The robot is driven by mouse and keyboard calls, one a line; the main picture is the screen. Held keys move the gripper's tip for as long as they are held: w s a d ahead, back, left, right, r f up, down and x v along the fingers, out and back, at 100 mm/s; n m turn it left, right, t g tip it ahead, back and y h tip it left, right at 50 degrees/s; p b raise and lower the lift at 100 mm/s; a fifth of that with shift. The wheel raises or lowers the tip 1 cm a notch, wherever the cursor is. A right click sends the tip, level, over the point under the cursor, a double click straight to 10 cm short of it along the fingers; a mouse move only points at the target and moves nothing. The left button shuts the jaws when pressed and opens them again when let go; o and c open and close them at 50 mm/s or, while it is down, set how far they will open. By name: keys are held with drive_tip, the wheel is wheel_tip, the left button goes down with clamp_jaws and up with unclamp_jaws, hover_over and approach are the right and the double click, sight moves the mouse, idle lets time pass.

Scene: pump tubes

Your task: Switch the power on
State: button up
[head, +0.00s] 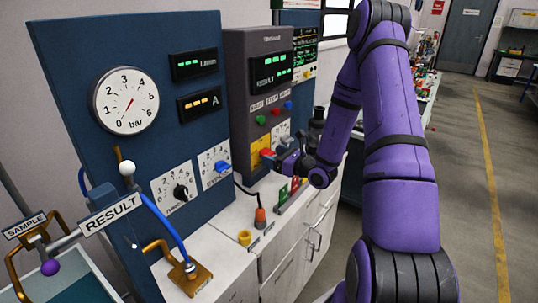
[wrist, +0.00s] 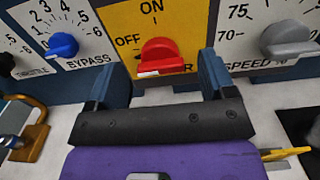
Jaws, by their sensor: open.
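The red power knob (wrist: 160,53) sits on a yellow plate (wrist: 188,22) marked ON at the top and OFF at the left. A white mark shows at the knob's lower left edge; I cannot tell for sure which label the knob points to. My gripper (wrist: 160,82) is open, with one finger on each side of the knob and a little below it in the wrist view. No contact with the knob shows. In the head view, the red knob (head: 267,153) is small on the grey panel, and my gripper (head: 281,158) is close in front of it.
A blue bypass knob (wrist: 63,45) is left of the power plate and a grey speed knob (wrist: 289,38) is right of it. A white counter (head: 215,235) runs below the panels. A pressure gauge (head: 126,100) and lit displays are on the panels.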

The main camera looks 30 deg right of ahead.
sight(266, 153)
drive_tip(key=shift+x, duration=1.3)
drive_tip(key=shift+c, duration=0.4)
drive_tip(key=c, duration=0.9)
drive_tip(key=shift+o, duration=0.2)
